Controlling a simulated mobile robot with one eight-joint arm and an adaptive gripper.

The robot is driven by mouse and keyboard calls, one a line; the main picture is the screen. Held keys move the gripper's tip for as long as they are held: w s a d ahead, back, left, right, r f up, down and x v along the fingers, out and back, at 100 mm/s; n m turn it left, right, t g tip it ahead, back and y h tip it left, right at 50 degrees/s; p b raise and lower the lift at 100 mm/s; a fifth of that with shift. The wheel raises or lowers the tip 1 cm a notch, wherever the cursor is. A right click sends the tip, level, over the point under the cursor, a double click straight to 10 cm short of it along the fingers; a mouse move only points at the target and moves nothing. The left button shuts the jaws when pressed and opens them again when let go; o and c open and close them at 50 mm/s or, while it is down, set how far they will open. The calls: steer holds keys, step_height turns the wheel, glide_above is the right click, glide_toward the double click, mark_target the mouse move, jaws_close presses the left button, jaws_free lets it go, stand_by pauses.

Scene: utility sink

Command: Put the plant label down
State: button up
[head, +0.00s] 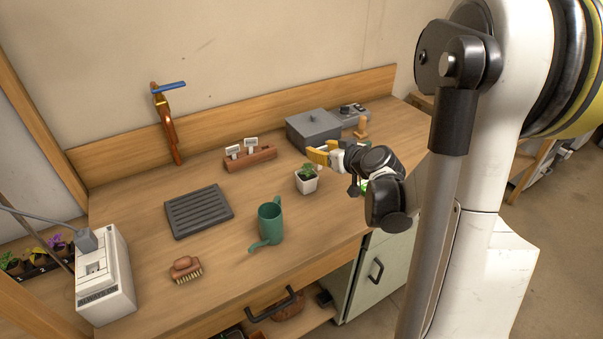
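Two white plant labels (250,142) stand upright in slots of a reddish-brown wooden block (262,159) on the bench. My gripper (319,155), with yellow finger parts, reaches in from the right above the bench. It is just behind and above a small plant in a white pot (306,185), and right of the wooden block. The fingertips are small here and partly covered by my dark wrist, so I cannot tell whether they hold a label or how far they are open.
A grey lidded box (314,131) stands behind my gripper. A green watering can (270,222), a dark slatted tray (198,211), a brush (186,268) and a white device (105,278) are on the bench. Bare wood lies between the tray and the pot.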

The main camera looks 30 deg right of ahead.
steer(key=w+a+f, duration=0.1)
steer(key=w+f+b, duration=0.1)
steer(key=w+a+f, duration=0.1)
steer(key=w, duration=0.1)
steer(key=shift+a, duration=0.35)
steer(key=shift+f+b, duration=1.2)
steer(key=shift+f, duration=0.8)
steer(key=shift+f, duration=0.2)
steer(key=o, duration=0.7)
steer(key=shift+o, duration=0.2)
steer(key=shift+r, duration=0.1)
